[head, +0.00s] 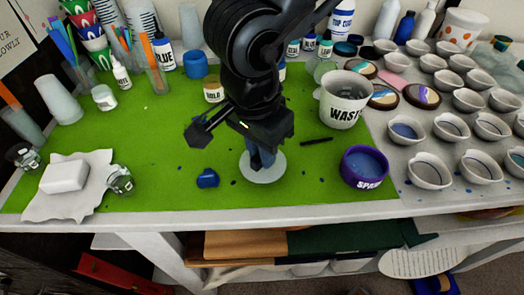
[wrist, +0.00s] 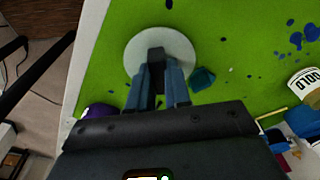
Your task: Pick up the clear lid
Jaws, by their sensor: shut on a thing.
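The clear lid (head: 262,172) is a pale, see-through round disc over the green mat, near the table's front edge. In the wrist view the lid (wrist: 180,42) lies just beyond my fingertips. My gripper (head: 262,157) points down at the middle of the disc. In the wrist view the fingers (wrist: 158,85) are close together, shut around a small dark piece at the lid's centre. The fingers hide part of the lid. I cannot tell whether it touches the mat or is slightly above it.
A blue lump (head: 207,178) lies left of the lid. A purple cup (head: 364,167) stands to the right, a WASTE bucket (head: 344,98) behind it. A dark stick (head: 316,141) lies nearby. Many bowls (head: 429,170) crowd the right. The mat (head: 150,135) is mostly clear to the left.

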